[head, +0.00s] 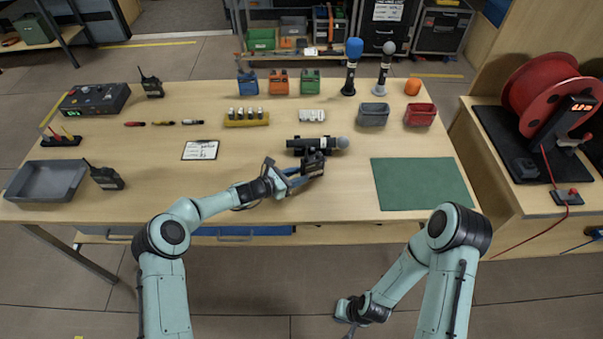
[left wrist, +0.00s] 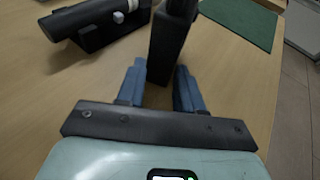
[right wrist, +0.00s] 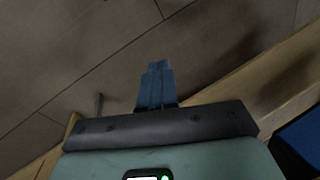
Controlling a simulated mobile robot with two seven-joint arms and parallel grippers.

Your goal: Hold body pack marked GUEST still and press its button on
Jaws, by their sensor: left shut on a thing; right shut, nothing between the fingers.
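A dark body pack (head: 314,163) stands near the middle of the table, between the fingers of my left gripper (head: 294,177). In the left wrist view the pack (left wrist: 172,42) is a dark upright block at the tips of the blue fingers (left wrist: 160,88), which are shut on it. No GUEST mark or button can be read on it. My right gripper (head: 348,322) is low in front of the table, away from the pack. In the right wrist view its blue fingers (right wrist: 157,85) are together and empty above the floor.
A microphone (head: 318,143) lies in a dark cradle just behind the pack. Two similar dark packs stand at the left, one at the back (head: 151,87) and one by the grey tray (head: 106,178). A green mat (head: 424,184) lies clear at the right. The front table edge is free.

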